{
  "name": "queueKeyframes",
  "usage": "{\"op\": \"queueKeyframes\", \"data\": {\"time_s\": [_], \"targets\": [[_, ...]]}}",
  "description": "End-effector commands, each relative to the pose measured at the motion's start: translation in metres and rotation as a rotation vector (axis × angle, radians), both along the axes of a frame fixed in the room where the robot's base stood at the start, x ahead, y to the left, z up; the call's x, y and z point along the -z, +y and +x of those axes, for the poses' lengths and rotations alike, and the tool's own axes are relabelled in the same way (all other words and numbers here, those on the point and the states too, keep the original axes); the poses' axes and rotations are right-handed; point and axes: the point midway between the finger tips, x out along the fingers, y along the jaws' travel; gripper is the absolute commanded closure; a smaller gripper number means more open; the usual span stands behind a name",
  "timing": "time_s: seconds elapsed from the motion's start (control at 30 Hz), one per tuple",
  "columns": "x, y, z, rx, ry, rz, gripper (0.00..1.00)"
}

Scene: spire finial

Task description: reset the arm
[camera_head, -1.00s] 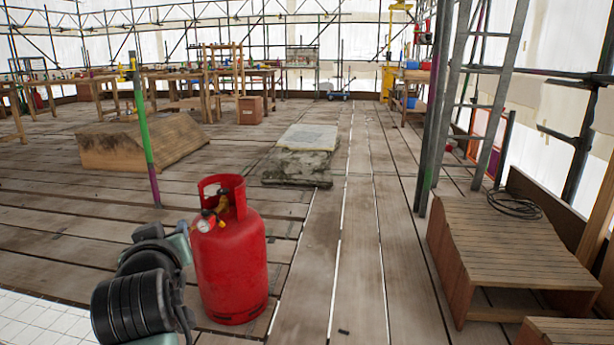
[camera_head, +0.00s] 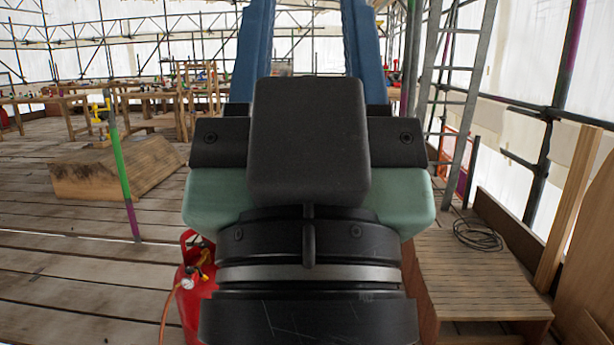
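My gripper (camera_head: 307,30) fills the middle of the head view, seen from behind at close range. It has a black and pale green body and two blue fingers that run up to the top edge of the picture. The fingers stand wide apart, with only background showing between them. Their tips are cut off by the top edge. I see nothing held in the visible gap.
A red gas cylinder (camera_head: 195,285) with a gauge and hose stands low left, partly hidden by my arm. A wooden ramp block (camera_head: 115,172) and green-purple pole (camera_head: 122,165) are left. A slatted wooden platform (camera_head: 475,275) with coiled cable (camera_head: 478,235) and a ladder (camera_head: 465,90) are right.

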Motion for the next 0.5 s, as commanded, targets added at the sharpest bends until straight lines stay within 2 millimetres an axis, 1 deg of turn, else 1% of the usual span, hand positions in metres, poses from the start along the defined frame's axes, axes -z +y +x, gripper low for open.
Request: {"op": "queueKeyframes", "data": {"time_s": [0.03,0.5], "targets": [[-0.032,0.000,0.000,-0.001,0.001,-0.001,0.55],[-0.173,0.001,0.001,-0.002,0.003,-0.001,0.55]]}}
